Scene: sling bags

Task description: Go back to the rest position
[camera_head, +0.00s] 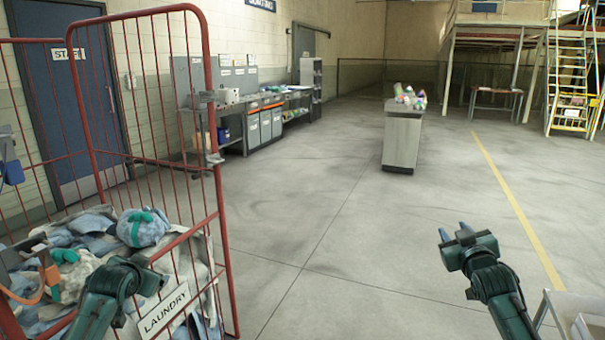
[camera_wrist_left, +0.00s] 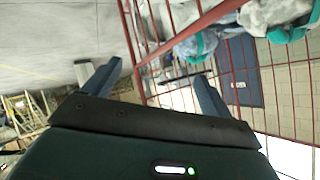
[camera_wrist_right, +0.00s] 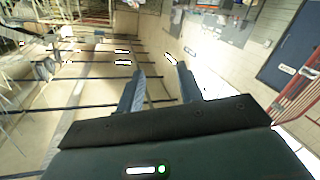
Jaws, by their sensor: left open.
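My right gripper (camera_head: 454,231) is over open floor at the lower right of the head view. Its two fingers stand apart with nothing between them, and they also show in the right wrist view (camera_wrist_right: 160,70). My left arm reaches in at the lower left of the head view, by the red laundry cage (camera_head: 215,190); its fingers are hard to make out there. In the left wrist view my left gripper (camera_wrist_left: 155,75) has its fingers wide apart and empty, with the red cage bars beyond. A blue-grey bundle with a teal strap (camera_head: 143,230) lies on the cloth heap in the cage.
The cage bars and the "LAUNDRY" sign (camera_head: 164,311) are close to my left arm. A pale cart (camera_head: 567,306) stands at the lower right near my right arm. A grey counter (camera_head: 402,140) with small items stands farther off. The floor between is clear.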

